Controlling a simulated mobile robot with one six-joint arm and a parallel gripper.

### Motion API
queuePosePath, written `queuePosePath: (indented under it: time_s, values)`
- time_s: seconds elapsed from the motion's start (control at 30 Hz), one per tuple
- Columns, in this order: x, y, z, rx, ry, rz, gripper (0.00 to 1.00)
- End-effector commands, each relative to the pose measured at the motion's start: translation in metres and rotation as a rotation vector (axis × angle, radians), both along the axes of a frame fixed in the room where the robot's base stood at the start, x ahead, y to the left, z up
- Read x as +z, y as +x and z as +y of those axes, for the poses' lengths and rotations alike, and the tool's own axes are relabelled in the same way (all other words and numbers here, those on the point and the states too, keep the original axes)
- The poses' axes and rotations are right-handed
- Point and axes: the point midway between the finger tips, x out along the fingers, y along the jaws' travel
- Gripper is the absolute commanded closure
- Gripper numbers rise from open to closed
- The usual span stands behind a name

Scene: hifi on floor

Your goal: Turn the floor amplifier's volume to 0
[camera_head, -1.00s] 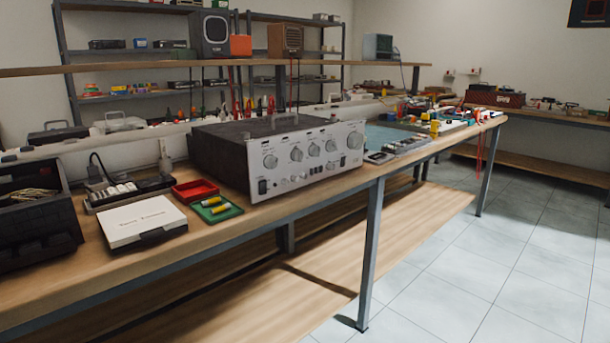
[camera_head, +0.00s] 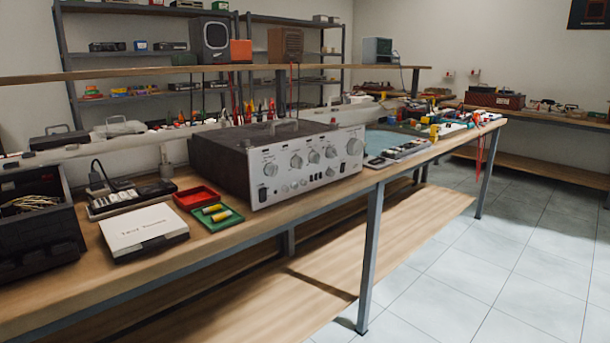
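A silver-fronted amplifier (camera_head: 308,176) with a dark top and a handle stands on the wooden workbench, not on the floor. Its front has several round knobs. A large knob (camera_head: 354,147) sits at the right end, and another knob (camera_head: 270,169) sits at the left end. The labels and pointer marks are too small to read, so I cannot tell which knob is the volume or how it is set. My gripper is not in view.
A white case (camera_head: 143,228), a red tray (camera_head: 197,196) and a green tray (camera_head: 217,217) lie left of the amplifier. A black crate (camera_head: 38,250) stands at the far left. Small devices (camera_head: 400,152) lie to its right. The tiled floor (camera_head: 455,265) at right is clear.

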Motion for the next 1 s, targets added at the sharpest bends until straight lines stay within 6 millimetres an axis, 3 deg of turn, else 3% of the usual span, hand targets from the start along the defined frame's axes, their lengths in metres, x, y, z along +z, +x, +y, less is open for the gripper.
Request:
queuePosePath:
  time_s: [1.0]
  values:
    - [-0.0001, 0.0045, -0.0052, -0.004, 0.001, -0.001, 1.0]
